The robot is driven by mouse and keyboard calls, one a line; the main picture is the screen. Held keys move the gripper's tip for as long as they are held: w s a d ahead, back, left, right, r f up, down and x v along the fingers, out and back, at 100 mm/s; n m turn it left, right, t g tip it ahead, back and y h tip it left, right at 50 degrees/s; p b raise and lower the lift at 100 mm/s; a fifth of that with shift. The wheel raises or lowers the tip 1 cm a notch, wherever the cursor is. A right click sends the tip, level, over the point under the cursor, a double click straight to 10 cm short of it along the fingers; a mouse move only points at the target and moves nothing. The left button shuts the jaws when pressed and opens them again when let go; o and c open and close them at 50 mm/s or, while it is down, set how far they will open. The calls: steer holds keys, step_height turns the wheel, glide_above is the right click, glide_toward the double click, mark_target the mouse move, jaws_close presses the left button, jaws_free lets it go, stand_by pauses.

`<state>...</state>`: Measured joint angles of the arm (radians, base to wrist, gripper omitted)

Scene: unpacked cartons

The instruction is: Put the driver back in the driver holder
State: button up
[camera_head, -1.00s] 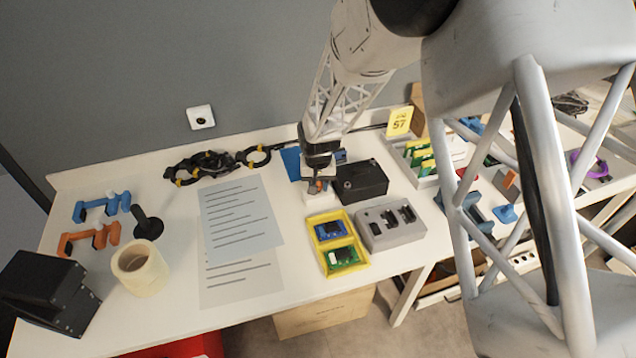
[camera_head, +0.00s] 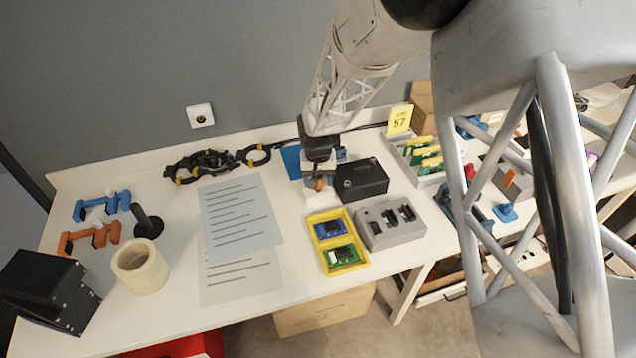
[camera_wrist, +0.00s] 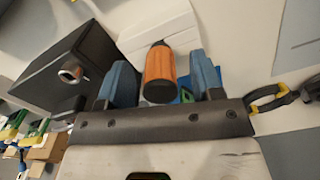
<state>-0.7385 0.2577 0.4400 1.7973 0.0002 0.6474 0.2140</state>
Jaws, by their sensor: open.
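The driver (camera_wrist: 159,66) shows an orange handle with a black end in the wrist view. A small orange part of the driver (camera_head: 318,184) shows in the head view. My gripper (camera_wrist: 162,78) is open, with one blue finger on each side of the handle and gaps between. In the head view my gripper (camera_head: 319,170) is low over the back middle of the table. A white stepped block (camera_wrist: 157,33) lies beyond the handle in the wrist view. I cannot tell whether it is the driver holder, or whether the driver rests in it. The driver's shaft is hidden.
A black box (camera_head: 362,181) stands close on the right of my gripper. In front are a yellow tray (camera_head: 322,216) with two boards and a grey slotted block (camera_head: 391,234). Papers (camera_head: 240,220) lie left.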

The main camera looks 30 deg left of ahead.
step_height(320, 180, up, 6)
steer(key=shift+f, duration=0.1)
stand_by(1.0)
steer(key=shift+d, duration=0.15)
steer(key=s+d+r+m, duration=0.1)
steer(key=s+d+r, duration=0.1)
steer(key=d+r, duration=0.65)
steer(key=s+d+r+m+t, duration=0.1)
steer(key=d+r, duration=0.4)
steer(key=d, duration=0.7)
steer(key=s+d+r+m, duration=0.1)
steer(key=s+d+r, duration=0.1)
steer(key=d+r, duration=0.6)
steer(key=s+d+r+m+t, duration=0.1)
steer(key=s+d+r+m, duration=0.2)
steer(key=s+d, duration=1.8)
steer(key=shift+s+d+r+t, duration=0.2)
steer(key=shift+d+t, duration=0.1)
steer(key=shift+d, duration=0.45)
